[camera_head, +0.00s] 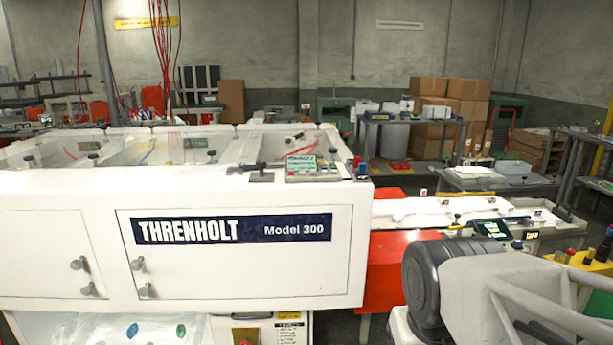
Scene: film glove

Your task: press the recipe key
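A recipe key cannot be made out at this size. A small panel with a lit greenish screen (492,229) sits on the right-hand part of the machine, behind the grey arm parts at the lower right. Another small green-faced unit (302,165) lies on top of the white machine (60,230), near its right end. Its markings are too small to read. My gripper does not show in this view.
A yellow box with several knobs (583,264) stands at right. Cartons (467,88) are stacked behind.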

